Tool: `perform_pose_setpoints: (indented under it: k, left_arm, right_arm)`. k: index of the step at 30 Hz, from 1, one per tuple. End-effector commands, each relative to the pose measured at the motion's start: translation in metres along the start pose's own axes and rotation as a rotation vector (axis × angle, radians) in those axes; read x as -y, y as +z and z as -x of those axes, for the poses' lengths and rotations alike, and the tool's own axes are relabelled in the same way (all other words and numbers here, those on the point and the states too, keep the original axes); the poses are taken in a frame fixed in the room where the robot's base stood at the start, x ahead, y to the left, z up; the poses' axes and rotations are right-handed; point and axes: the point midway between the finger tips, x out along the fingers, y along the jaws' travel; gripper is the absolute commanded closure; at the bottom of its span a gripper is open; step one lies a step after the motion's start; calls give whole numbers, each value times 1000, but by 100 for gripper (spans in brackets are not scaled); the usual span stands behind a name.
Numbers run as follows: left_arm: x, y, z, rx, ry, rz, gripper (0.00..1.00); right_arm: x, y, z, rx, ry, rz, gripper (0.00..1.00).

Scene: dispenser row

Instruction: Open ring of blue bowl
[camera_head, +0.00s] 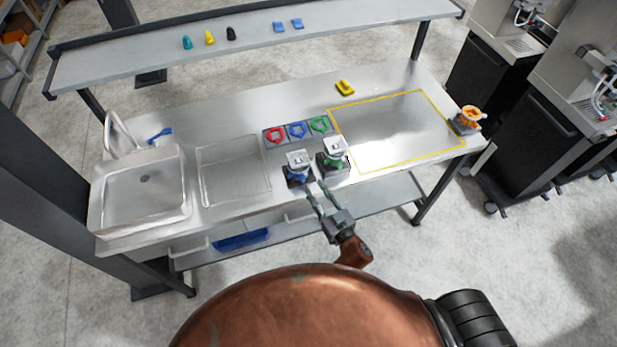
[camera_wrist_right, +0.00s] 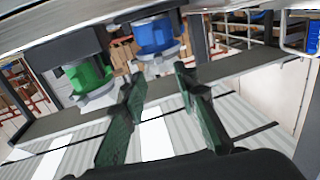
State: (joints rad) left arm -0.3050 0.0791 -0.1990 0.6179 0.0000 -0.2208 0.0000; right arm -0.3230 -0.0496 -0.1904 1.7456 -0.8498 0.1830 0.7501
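The blue bowl (camera_head: 299,177) sits in a dark stand near the front edge of the counter, with a pale grey top part over it. In the wrist view the blue bowl (camera_wrist_right: 154,35) has a whitish ring piece against it, just beyond my fingertips. My right gripper (camera_head: 316,186) is open and empty, just right of the blue bowl in the head view. In the wrist view its two dark green fingers (camera_wrist_right: 160,76) are apart, with a gap to the ring piece. Whether the ring is open or shut cannot be told. My left gripper is out of view.
A similar green unit (camera_head: 335,153) stands close to the right of the blue one; its green bowl (camera_wrist_right: 88,73) shows left in the wrist view. Red, blue and green ring-shaped pieces (camera_head: 297,130) lie behind. A sink (camera_head: 145,190) is left; a yellow-outlined area (camera_head: 390,135) is clear.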

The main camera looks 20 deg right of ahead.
Motion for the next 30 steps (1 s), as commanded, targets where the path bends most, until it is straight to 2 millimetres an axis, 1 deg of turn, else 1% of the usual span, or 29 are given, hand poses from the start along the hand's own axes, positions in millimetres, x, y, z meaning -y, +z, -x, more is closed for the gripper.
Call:
perform_pose_setpoints:
  k: [1, 6, 9, 12, 21, 30]
  left_arm:
    - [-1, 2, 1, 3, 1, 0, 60]
    - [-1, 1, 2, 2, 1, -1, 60]
    - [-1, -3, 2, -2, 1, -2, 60]
    - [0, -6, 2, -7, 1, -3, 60]
    - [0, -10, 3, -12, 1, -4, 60]
    - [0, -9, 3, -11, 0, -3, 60]
  right_arm:
    - [0, -2, -10, -2, -1, -1, 72]
    - [0, -1, -36, -1, 0, 0, 72]
    - [0, 0, -47, 0, 0, -1, 72]
    - [0, 0, -53, 0, 1, -1, 72]
    - [0, 1, -55, 1, 1, -1, 72]
    - [0, 1, -55, 1, 1, -1, 92]
